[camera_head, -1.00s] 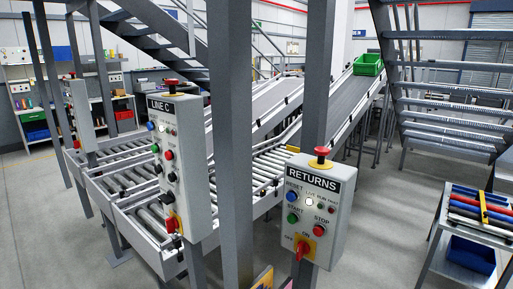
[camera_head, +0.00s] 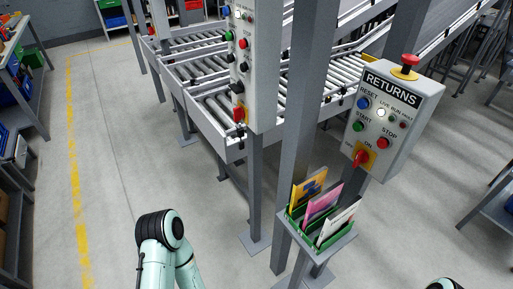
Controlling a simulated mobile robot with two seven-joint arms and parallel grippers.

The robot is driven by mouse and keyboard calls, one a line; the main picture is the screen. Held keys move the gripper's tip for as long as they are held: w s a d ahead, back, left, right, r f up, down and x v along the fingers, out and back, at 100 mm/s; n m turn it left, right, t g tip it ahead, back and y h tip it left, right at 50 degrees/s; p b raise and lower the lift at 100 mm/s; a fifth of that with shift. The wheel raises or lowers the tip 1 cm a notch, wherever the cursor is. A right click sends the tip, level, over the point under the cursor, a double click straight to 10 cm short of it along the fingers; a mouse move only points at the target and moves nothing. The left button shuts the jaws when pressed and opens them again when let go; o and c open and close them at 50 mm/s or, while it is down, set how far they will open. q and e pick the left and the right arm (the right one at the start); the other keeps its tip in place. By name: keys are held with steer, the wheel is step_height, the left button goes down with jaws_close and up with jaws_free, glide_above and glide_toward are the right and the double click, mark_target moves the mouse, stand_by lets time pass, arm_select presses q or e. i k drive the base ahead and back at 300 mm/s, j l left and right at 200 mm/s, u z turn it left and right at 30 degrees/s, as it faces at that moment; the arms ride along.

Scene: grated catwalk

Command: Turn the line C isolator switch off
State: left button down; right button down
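The line C control box (camera_head: 262,75) is a grey panel on a post at upper centre, and its top with the label is cut off by the frame edge. Its isolator switch (camera_head: 239,114) is a red handle on its lower front, seen at a steep angle. I cannot tell clearly which position the handle points to. My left arm shows at the bottom left of centre, below and apart from the box, but its gripper is out of view. Only a small piece of my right arm shows at the bottom right edge, and its gripper is out of view.
The RETURNS box (camera_head: 395,120) stands to the right with its own red isolator (camera_head: 361,158). A grey column (camera_head: 302,110) stands between the boxes. A green rack (camera_head: 303,233) holds colourful folders. Roller conveyors (camera_head: 205,75) lie behind. Floor at left is clear, with a yellow line (camera_head: 78,190).

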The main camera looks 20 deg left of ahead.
mark_target(238, 112)
steer(key=i+j, duration=0.1)
steer(key=j, duration=0.35)
steer(key=i+j+z, duration=0.1)
steer(key=j, duration=0.3)
steer(key=i+j, duration=0.1)
steer(key=j, duration=0.35)
steer(key=i+j, duration=0.1)
steer(key=j, duration=0.35)
steer(key=i+j+z, duration=0.1)
steer(key=j, duration=0.35)
